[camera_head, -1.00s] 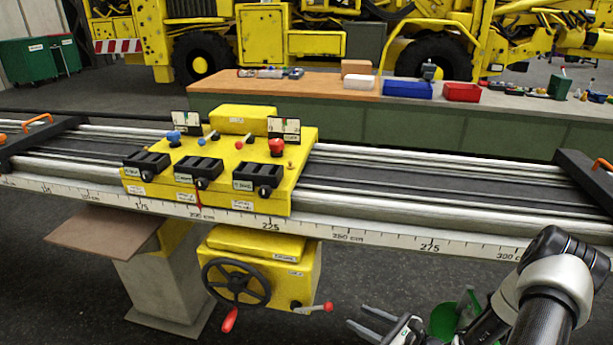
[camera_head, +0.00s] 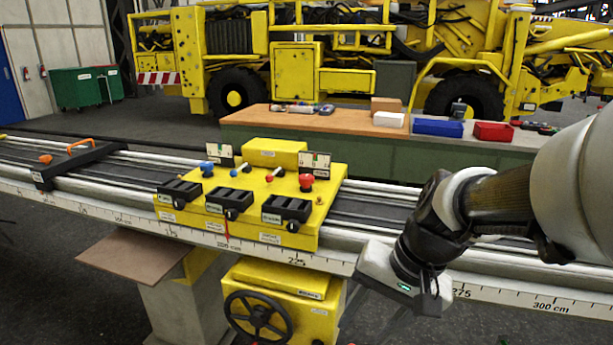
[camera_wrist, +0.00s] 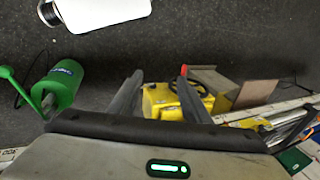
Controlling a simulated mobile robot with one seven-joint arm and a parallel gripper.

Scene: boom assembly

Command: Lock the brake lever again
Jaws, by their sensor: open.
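The yellow gearbox housing (camera_head: 318,300) with a dark handwheel (camera_head: 258,316) hangs under the rail in the head view. The brake lever on its right side is not clearly visible there, as the housing's lower part is cut off by the picture edge. My gripper (camera_head: 432,300) is right of the housing, in front of the scale rail, apart from it. In the wrist view my gripper (camera_wrist: 160,76) is open and empty, with the yellow housing (camera_wrist: 162,101) beyond its fingers. A red tip shows by the right finger; I cannot tell whether it is the lever's knob.
The yellow control console (camera_head: 262,190) sits on the rails left of my arm. A green cylinder (camera_wrist: 57,84) stands at left in the wrist view, with a white part of unclear kind above. A brown plate (camera_head: 140,256) juts out left of the housing.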

